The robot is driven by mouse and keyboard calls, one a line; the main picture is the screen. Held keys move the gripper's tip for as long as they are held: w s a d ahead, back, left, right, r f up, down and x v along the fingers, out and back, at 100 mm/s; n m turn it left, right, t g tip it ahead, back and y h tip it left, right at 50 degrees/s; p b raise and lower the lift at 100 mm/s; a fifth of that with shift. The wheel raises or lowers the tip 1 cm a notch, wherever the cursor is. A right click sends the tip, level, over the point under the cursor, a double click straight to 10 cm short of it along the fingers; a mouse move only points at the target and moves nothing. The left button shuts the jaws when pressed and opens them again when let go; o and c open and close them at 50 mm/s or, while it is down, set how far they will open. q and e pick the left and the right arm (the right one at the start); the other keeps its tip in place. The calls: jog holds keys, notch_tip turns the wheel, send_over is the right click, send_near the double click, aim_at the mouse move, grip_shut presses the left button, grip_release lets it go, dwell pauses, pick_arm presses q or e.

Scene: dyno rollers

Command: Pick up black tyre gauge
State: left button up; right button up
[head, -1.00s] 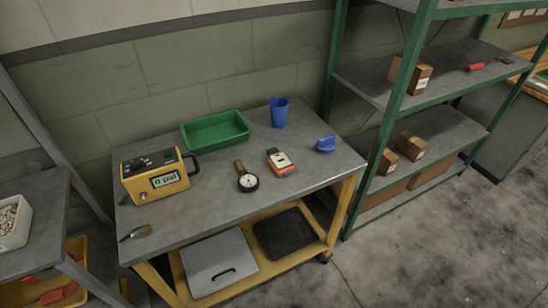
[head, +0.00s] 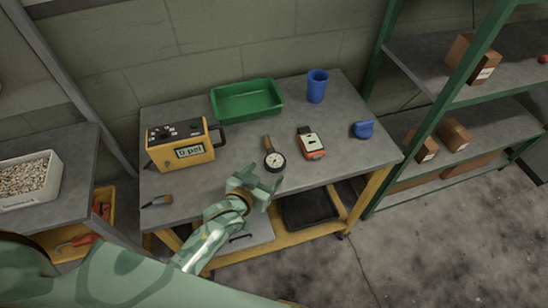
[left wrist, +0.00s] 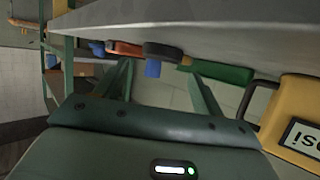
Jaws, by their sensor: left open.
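The black tyre gauge (head: 274,161) lies on the grey table top, its round white-faced dial toward the front edge and its brown stem pointing back. In the left wrist view, which is turned over, a dark round edge of the gauge (left wrist: 163,50) shows beyond the fingers. My left gripper (head: 260,183) is open and empty at the table's front edge, just short of the gauge and not touching it. My right gripper is in neither view.
An orange handheld device (head: 311,144) lies right of the gauge, with a blue object (head: 363,129) further right. A green tray (head: 247,100) and a blue cup (head: 317,86) stand behind. A yellow box with a display (head: 181,146) and a brush (head: 157,201) are left.

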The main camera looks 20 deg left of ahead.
aim_at(273, 165)
pick_arm(q)
jog(key=b+x, duration=0.2)
jog(key=x, duration=0.4)
jog(key=shift+s+a+f, duration=0.1)
jog(key=shift+a+f, duration=0.05)
jog(key=shift+a, duration=0.05)
jog(key=c, duration=0.8)
